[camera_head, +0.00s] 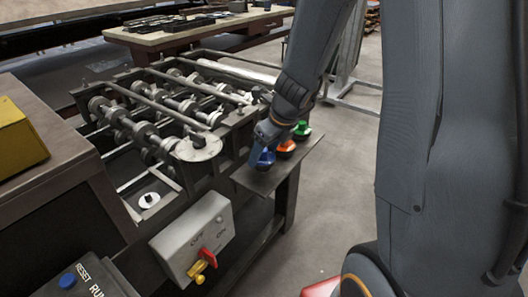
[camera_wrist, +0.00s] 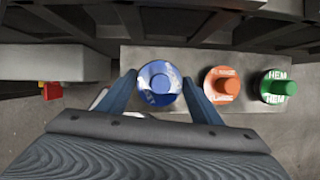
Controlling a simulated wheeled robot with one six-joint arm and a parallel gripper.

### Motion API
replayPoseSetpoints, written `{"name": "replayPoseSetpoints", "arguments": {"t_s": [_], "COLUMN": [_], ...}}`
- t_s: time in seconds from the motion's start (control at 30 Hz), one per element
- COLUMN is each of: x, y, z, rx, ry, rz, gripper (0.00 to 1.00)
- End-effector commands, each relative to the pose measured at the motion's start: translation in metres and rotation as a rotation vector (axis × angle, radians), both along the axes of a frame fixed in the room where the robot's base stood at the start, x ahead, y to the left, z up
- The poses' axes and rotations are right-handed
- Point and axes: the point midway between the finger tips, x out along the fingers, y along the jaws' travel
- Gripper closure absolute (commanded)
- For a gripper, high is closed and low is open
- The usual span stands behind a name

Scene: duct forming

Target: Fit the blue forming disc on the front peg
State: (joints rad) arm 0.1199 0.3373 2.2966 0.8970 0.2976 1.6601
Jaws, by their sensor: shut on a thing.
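The blue forming disc (camera_wrist: 160,84) has a round knob on top and white lettering. It sits between the two fingers of my gripper (camera_wrist: 160,78), which is shut on it. In the head view the blue disc (camera_head: 265,158) is at the left end of a small shelf, low at the tip of my gripper (camera_head: 262,140). I cannot tell whether it still touches the shelf. On the machine a round pale plate (camera_head: 198,148) carries a short upright peg (camera_head: 199,140); a lower pale disc (camera_head: 148,201) also has a small centre stub. Which is the front peg is unclear.
An orange disc (camera_wrist: 222,85) and a green disc (camera_wrist: 277,87) stand to the right on the grey shelf (camera_wrist: 135,57). The roller machine (camera_head: 150,125) lies left of the shelf. A switch box (camera_head: 192,238) with red and yellow handles juts out in front.

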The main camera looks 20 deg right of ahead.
Motion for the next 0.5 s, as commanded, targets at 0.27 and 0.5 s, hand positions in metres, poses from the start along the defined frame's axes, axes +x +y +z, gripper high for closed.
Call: {"name": "replayPoseSetpoints", "arguments": {"t_s": [0.27, 0.5], "x": [0.0006, 0.0007], "y": [-0.0001, -0.0003], "z": [0.0003, -0.0048], "rx": [0.0, -0.001], "ry": [-0.001, -0.002], "rz": [0.0, 0.001], "gripper": [0.78, 0.78]}}
